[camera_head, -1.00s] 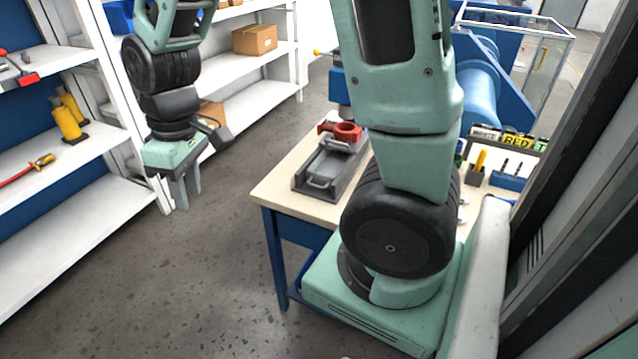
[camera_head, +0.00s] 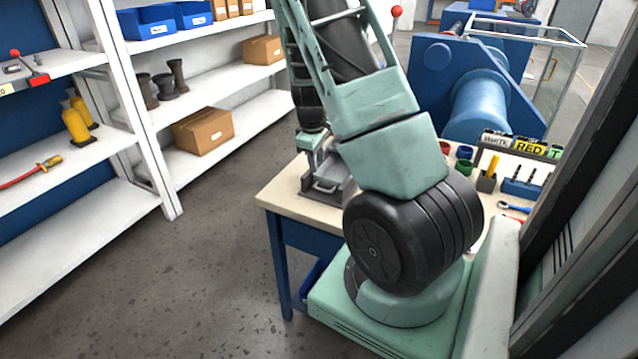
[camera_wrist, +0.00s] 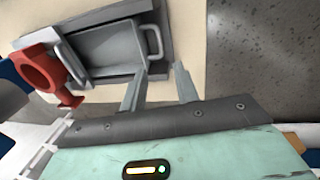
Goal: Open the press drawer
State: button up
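The grey press drawer (camera_wrist: 108,48) lies in its grey base on the bench. Its looped handle (camera_wrist: 153,42) sticks out at the drawer's end. In the head view the handle (camera_head: 325,187) shows at the front of the press base, with my arm partly covering the press. A red clamp-like part (camera_wrist: 42,70) sits on the other end of the press. My gripper (camera_wrist: 160,70) is open and empty, its two fingers apart and pointing toward the handle. A small gap shows between the fingertips and the handle in the wrist view. I cannot tell the height difference.
The bench top (camera_head: 283,200) is clear at its front left corner. White shelves (camera_head: 215,105) with boxes stand at the left, and open floor (camera_head: 180,270) lies between.

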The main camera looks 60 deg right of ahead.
jog(key=f, duration=0.3)
jog(key=d+f, duration=0.1)
jog(key=f, duration=0.5)
jog(key=shift+w+d+f, duration=0.15)
jog(key=shift+d+f, duration=0.1)
grip_shut()
